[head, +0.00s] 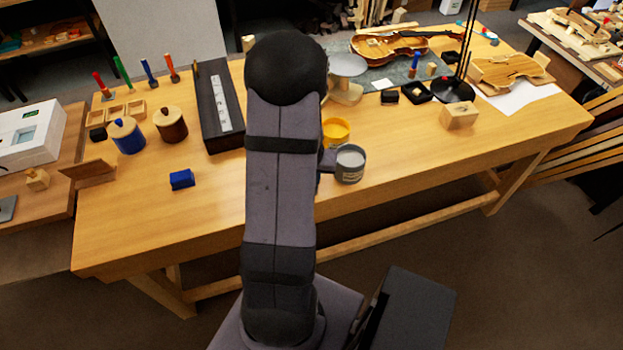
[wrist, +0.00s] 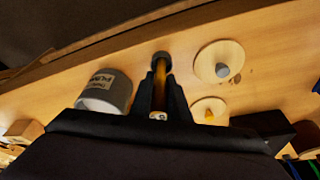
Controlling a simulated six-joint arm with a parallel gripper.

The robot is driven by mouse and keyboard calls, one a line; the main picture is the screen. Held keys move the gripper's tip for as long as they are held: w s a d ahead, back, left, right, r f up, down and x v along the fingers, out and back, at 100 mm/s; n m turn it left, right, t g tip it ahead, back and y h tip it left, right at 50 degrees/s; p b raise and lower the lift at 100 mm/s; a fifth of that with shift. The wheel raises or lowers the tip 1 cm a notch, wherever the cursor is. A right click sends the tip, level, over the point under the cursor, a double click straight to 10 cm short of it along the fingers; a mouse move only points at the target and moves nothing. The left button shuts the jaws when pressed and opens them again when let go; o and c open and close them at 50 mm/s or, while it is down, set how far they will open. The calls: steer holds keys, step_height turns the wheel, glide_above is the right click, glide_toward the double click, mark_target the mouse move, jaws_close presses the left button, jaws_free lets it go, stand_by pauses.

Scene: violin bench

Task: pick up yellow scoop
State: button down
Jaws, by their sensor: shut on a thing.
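In the wrist view, my gripper (wrist: 161,80) is shut on a narrow yellow-orange piece, the yellow scoop (wrist: 162,69). Only this strip shows between the dark fingers; the rest of the scoop is hidden. A dark round shape lies just beyond the fingertips. In the head view, my arm hides most of the gripper. A round yellow thing (head: 336,131) shows just right of my arm; I cannot tell whether it is part of the scoop. A labelled grey tin (head: 350,163) stands in front of it, and shows left of my fingers in the wrist view (wrist: 106,91).
Two round wooden lids with knobs (wrist: 219,61) lie right of my fingers in the wrist view. A blue block (head: 182,179), lidded jars (head: 170,125) and a long dark case (head: 219,105) stand on the left. A violin (head: 400,45) lies behind. The right front bench is clear.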

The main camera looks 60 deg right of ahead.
step_height(320, 180, up, 9)
steer(key=shift+r+b, duration=0.15)
steer(key=shift+b, duration=0.45)
steer(key=shift+s+r+p, duration=0.2)
steer(key=shift+r+p, duration=0.15)
steer(key=shift+r, duration=0.1)
steer(key=s+d+r+m+p, duration=0.2)
steer(key=s+p, duration=0.5)
steer(key=p, duration=0.2)
steer(key=d+r+n+p, duration=0.1)
steer(key=d+r, duration=0.1)
steer(key=d, duration=0.7)
steer(key=shift+w+d+r+n+p, duration=0.2)
steer(key=shift+d+r+n+p, duration=0.1)
steer(key=shift+r+n, duration=0.1)
steer(key=shift+w+a, duration=0.1)
steer(key=shift+f, duration=0.15)
